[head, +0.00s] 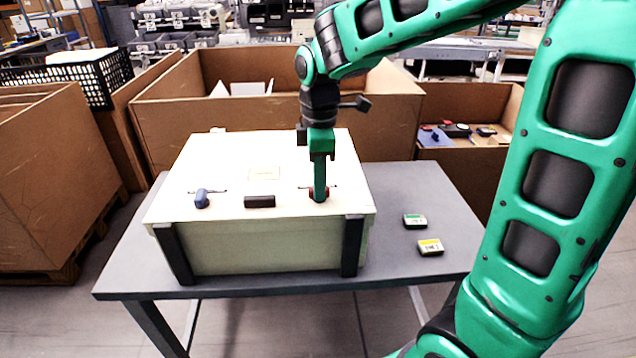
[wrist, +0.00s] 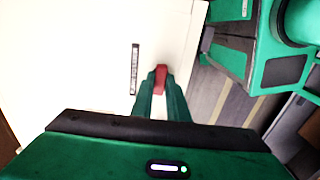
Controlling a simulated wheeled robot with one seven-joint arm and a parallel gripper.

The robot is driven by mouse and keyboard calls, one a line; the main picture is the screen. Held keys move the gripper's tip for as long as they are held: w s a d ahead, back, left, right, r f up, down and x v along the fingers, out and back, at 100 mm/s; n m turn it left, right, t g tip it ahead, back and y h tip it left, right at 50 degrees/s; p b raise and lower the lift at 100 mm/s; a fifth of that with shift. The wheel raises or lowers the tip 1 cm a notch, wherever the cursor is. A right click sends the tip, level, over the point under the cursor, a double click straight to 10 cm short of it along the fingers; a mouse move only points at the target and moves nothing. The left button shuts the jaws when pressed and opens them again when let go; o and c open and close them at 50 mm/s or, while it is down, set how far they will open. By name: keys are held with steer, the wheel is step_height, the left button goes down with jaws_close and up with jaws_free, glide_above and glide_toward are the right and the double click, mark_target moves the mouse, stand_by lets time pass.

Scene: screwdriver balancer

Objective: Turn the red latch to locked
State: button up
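The red latch (head: 319,195) is on the top of a cream box (head: 215,160), near its front right corner. My gripper (head: 319,188) points straight down over it, and its fingers partly hide the latch in the head view. In the wrist view the red latch (wrist: 160,77) shows between the two green fingertips (wrist: 161,88). One finger is on each side, with no clear gap to the latch. The latch's exact angle and any locked marking are hard to read.
A black handle (head: 259,201) and a blue knob (head: 202,199) sit left of the latch on the box. Two small devices, green-topped (head: 414,221) and yellow-topped (head: 430,247), lie on the grey table (head: 390,185). Cardboard bins (head: 160,115) stand behind and left.

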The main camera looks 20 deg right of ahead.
steer(key=shift+d, duration=0.15)
jaws_close()
steer(key=m, duration=0.4)
steer(key=shift+w+m, duration=0.1)
steer(key=shift+m, duration=0.3)
steer(key=m, duration=0.4)
steer(key=shift+m, duration=0.3)
steer(key=m, duration=0.4)
steer(key=shift+r+m, duration=0.1)
steer(key=shift+m, duration=2.2)
steer(key=o, duration=0.7)
jaws_free()
